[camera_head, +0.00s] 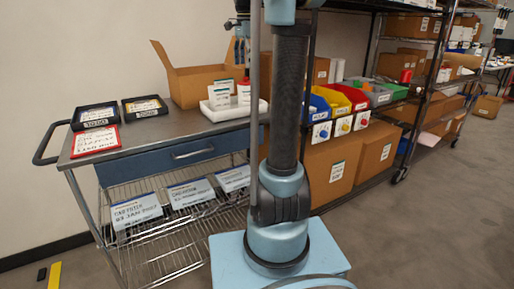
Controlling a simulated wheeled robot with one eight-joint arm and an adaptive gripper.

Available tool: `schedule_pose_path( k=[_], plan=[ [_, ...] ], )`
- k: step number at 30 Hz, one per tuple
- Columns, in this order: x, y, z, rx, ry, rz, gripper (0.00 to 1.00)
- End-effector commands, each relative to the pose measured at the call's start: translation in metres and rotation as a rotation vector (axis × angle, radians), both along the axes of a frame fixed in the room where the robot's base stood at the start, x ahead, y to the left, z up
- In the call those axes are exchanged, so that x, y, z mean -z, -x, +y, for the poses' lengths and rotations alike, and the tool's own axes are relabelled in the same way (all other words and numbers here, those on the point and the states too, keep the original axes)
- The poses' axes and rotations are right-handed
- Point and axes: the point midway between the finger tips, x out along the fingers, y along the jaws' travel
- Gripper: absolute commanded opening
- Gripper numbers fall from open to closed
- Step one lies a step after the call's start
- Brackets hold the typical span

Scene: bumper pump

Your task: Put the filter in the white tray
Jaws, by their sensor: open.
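The white tray (213,115) is on the metal top of a cart, partly hidden behind my arm. Two white containers with green-edged labels stand in or at it: one at the left (220,95) and one at the right (244,92). I cannot tell whether either is the filter; no thing is clearly readable as the filter. My gripper (241,52) seems to show small and dark above the tray area, in front of the open cardboard box and partly hidden by my arm. It is open, and nothing shows between its fingers.
The cart (165,137) also holds two black trays (94,116) (145,106), a red-framed card (95,141) and an open cardboard box (190,83). Blue, yellow and red bins (337,101) sit on a shelf rack to the right. Floor (430,220) is clear at right.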

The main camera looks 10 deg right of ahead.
Motion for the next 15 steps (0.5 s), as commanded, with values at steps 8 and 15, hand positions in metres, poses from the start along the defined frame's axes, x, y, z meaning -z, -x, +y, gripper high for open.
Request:
schedule_pose_path(
  k=[8,15],
  plan=[
    [0.04,0.073,0.001,-0.236,0.006,-0.035,0.77],
    [0.093,0.145,0.002,-0.485,0.02,-0.071,0.77]
  ],
)
